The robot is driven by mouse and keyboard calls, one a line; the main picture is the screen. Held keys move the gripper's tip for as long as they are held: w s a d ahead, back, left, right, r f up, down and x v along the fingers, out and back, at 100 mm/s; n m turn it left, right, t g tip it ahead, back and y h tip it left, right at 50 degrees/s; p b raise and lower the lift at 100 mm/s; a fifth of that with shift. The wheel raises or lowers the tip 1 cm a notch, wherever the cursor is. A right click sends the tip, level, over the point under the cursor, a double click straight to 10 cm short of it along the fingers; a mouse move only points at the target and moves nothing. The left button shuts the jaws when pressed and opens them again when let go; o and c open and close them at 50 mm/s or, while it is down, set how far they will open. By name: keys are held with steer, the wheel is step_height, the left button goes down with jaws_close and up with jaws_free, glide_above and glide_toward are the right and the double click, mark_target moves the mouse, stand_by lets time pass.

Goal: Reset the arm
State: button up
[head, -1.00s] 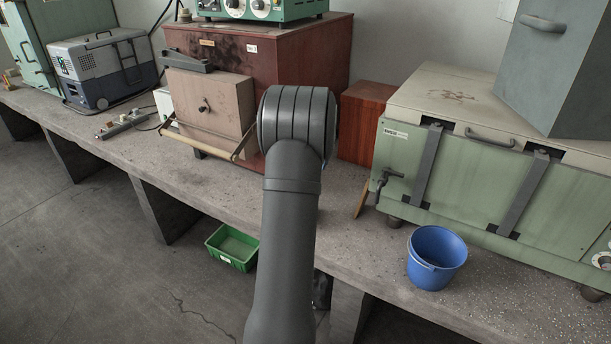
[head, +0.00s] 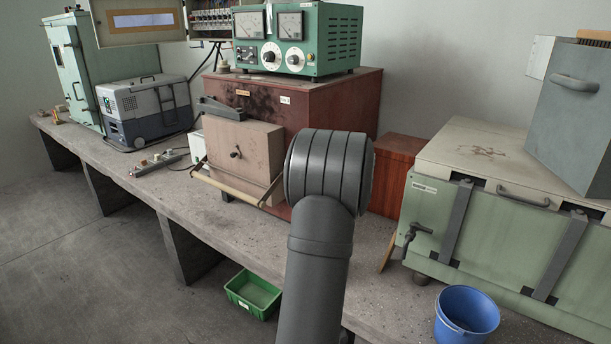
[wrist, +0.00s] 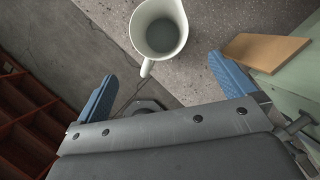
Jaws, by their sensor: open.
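My gripper (wrist: 165,88) shows in the wrist view with its two blue-padded fingers wide apart and nothing between them. A white jug (wrist: 160,30) with a spout stands on the speckled bench top just beyond the fingers, between them in the picture but not gripped. In the head view my dark grey arm rises in front of the bench (head: 225,220) and hides part of it. The gripper itself and the jug are hidden there.
A wooden board (wrist: 265,50) lies by the right finger. A green chest (head: 510,230) and a blue bucket (head: 467,314) are at the right of the bench. A furnace with a brown door (head: 232,150) stands behind my arm. A green crate (head: 252,294) is on the floor.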

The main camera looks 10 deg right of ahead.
steer(key=w+x, duration=0.1)
steer(key=x, duration=0.7)
stand_by(0.4)
steer(key=shift+w+a, duration=0.1)
